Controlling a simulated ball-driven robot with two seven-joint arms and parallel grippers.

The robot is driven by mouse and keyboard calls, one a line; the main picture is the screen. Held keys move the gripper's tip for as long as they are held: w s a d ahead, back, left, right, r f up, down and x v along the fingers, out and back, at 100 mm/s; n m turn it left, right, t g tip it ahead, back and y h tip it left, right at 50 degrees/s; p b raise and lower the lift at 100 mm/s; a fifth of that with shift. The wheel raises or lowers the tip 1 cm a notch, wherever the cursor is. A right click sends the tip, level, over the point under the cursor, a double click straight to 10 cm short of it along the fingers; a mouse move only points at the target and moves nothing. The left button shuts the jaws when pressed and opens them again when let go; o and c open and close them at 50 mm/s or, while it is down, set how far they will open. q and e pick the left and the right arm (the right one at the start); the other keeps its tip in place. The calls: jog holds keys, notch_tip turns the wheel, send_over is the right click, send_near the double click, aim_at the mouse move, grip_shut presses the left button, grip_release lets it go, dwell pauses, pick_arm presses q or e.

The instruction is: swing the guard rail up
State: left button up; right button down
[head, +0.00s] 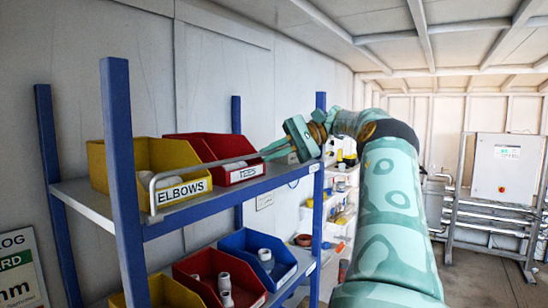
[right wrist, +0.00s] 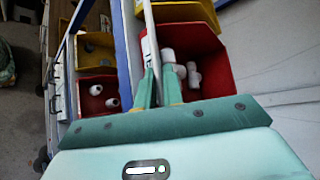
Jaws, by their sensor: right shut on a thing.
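The guard rail (head: 205,167) is a thin grey bar in front of the bins on the upper shelf. Its left end bends down to the shelf edge near the blue post, and it slopes up to the right. My right gripper (head: 272,151) is shut on the rail toward its right end, by the red bin. In the right wrist view the rail (right wrist: 151,35) runs between the two green fingers of my right gripper (right wrist: 158,88). The jaws hide the gripped part of the rail. My left gripper is not in view.
The blue-framed shelf (head: 85,202) holds a yellow bin (head: 172,155) labelled ELBOWS and a red bin (head: 190,141) behind the rail. Blue and red bins with white fittings stand lower. A blue post (head: 122,180) stands left. A grey cabinet (head: 505,168) is far right.

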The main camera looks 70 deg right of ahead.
jog(key=shift+w+f+g, duration=0.1)
jog(key=shift+w+g, duration=0.05)
jog(key=shift+g, duration=0.15)
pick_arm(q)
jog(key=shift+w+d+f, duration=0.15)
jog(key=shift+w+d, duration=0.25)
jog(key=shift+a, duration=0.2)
pick_arm(e)
jog(key=c, duration=1.5)
grip_release()
jog(key=shift+w, duration=0.1)
